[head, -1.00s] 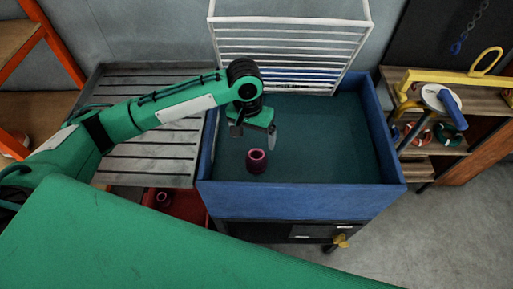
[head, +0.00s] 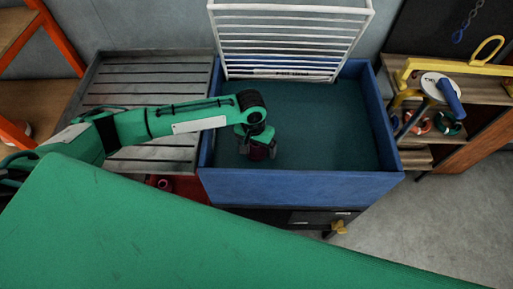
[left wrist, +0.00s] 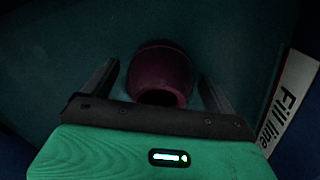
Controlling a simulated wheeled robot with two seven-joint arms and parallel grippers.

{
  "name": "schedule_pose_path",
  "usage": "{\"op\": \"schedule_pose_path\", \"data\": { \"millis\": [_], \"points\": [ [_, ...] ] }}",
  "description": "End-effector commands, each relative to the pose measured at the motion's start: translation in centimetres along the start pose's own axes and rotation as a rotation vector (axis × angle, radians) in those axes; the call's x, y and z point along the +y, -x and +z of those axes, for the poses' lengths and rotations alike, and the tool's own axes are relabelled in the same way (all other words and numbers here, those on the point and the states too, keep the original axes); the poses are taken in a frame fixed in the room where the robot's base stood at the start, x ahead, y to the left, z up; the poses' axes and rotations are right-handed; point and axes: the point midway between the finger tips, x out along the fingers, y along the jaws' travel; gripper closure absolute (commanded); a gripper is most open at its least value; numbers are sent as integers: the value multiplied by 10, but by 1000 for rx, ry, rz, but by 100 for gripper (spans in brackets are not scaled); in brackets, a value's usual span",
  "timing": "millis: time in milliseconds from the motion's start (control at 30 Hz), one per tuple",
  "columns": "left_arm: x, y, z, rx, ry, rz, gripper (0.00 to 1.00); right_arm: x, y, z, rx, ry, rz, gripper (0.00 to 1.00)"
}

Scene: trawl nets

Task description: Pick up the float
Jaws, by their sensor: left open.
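In the head view the float (head: 258,152) is in the blue bin, mostly hidden by my left gripper (head: 258,154). In the left wrist view the float (left wrist: 160,72) lies between the two fingers of my left gripper (left wrist: 160,85). The fingers are open, with a gap on each side of the float. My right gripper is not in view.
The blue bin (head: 300,188) has raised walls around the float. A white rack (head: 290,40) stands at its back. A slatted table (head: 150,75) is at left, with a red bin (head: 190,187) below. A "Fill line" label (left wrist: 290,100) is near the gripper.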

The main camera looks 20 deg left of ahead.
Motion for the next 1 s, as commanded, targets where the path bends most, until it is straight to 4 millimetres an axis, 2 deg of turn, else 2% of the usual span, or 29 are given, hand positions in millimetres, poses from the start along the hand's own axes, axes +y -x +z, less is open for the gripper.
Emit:
{"op": "schedule_pose_path", "data": {
  "millis": [100,300,500,567,867,1000],
  "points": [
    [0,-7,0,0,-1,1,10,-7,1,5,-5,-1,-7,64],
    [0,-7,0,0,-1,0,10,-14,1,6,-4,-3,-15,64],
    [0,-7,0,0,0,0,49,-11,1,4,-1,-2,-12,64],
    [0,-7,0,0,0,0,59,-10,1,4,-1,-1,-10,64],
    [0,-3,0,1,0,1,59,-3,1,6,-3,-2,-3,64],
    [2,14,-1,4,0,2,59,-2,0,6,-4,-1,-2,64]
  ]
}}
